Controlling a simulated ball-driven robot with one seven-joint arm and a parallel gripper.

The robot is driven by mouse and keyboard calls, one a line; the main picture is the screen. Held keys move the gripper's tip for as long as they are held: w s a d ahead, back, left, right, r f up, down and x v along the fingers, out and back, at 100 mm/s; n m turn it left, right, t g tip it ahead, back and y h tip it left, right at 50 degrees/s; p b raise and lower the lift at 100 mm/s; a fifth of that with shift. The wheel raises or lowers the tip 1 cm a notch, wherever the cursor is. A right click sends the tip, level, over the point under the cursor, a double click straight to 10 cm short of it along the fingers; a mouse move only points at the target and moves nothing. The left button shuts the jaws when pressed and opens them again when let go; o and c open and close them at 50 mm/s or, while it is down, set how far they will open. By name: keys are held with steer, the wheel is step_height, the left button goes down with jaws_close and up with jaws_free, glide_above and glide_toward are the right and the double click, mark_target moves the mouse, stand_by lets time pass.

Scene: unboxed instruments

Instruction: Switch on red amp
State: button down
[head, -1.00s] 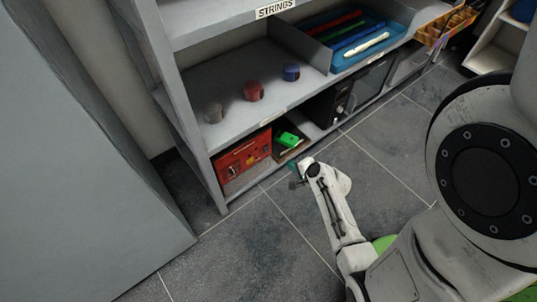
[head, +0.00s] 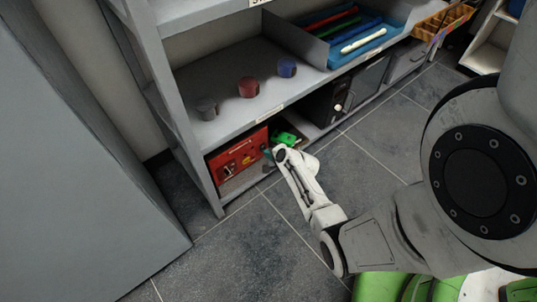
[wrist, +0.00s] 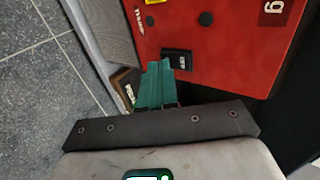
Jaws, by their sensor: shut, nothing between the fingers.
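The red amp (head: 237,157) sits on the lowest shelf at the left end. Its red front panel (wrist: 235,50) fills the upper right of the wrist view. A small black rocker switch (wrist: 177,60) is on the panel near its lower edge, with small light marks on it. My gripper (wrist: 157,68) has teal fingers, closed together and empty. The fingertips are just beside the switch in the wrist view; I cannot tell whether they touch it. In the head view my gripper (head: 269,154) is at the amp's right end and covers part of it.
A black knob (wrist: 205,18) and a yellow label (wrist: 155,2) are on the panel. A bright green object (head: 286,138) lies right of the amp, with a black amp (head: 336,100) farther right. The shelf above (head: 225,117) holds several round pieces. The tiled floor (head: 230,250) in front is clear.

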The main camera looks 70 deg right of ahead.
steer(key=shift+w+d, duration=0.2)
steer(key=shift+w, duration=0.15)
steer(key=shift+w+d+f, duration=0.1)
stand_by(0.3)
steer(key=shift+r+p, duration=0.7)
steer(key=shift+r, duration=0.15)
